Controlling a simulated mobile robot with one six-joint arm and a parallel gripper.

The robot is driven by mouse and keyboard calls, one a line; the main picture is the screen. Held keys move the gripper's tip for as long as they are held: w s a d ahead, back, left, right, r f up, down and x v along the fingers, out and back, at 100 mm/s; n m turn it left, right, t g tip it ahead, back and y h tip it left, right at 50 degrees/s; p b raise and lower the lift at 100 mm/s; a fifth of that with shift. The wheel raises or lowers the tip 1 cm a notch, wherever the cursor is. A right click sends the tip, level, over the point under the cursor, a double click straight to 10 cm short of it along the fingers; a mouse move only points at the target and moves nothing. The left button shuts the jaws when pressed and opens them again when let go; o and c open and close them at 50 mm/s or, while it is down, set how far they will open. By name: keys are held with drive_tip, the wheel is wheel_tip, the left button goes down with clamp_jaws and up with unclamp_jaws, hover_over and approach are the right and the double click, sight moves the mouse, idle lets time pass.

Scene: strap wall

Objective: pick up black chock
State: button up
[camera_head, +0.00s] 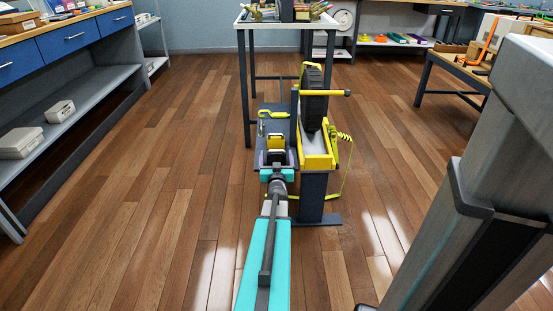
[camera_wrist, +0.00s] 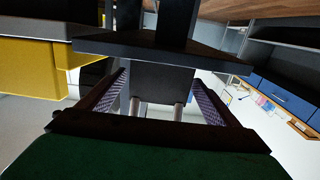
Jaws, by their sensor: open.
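In the head view my gripper (camera_head: 275,168) is at the near end of the low dark shelf beside the yellow wheel stand. In the wrist view its two ridged fingers (camera_wrist: 163,98) are apart, with a dark block (camera_wrist: 160,82) showing between or just beyond them. This block looks like the black chock, but the dim picture leaves that uncertain. I cannot tell whether the fingers touch it. In the head view a small dark shape (camera_head: 274,158) shows just beyond the gripper, partly hidden by it.
The yellow stand (camera_head: 316,158) with a black wheel (camera_head: 314,98) is close on the right. A yellow strap (camera_head: 344,160) hangs beside it. A yellow-handled tool (camera_head: 272,114) lies farther along the dark shelf (camera_head: 266,128). The wooden floor (camera_head: 150,220) on the left is clear.

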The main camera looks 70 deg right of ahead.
drive_tip(key=shift+w+d+f+b, duration=0.1)
drive_tip(key=shift+w+d+b, duration=0.1)
drive_tip(key=shift+d+b, duration=0.25)
drive_tip(key=shift+r+b+x, duration=0.2)
drive_tip(key=shift+b+x, duration=0.55)
drive_tip(key=shift+x, duration=1.4)
drive_tip(key=c, duration=1.4)
drive_tip(key=shift+r, duration=0.2)
wheel_tip(320, 180, up, 10)
drive_tip(key=p, duration=0.4)
drive_tip(key=shift+f+p, duration=0.1)
drive_tip(key=shift+p, duration=0.2)
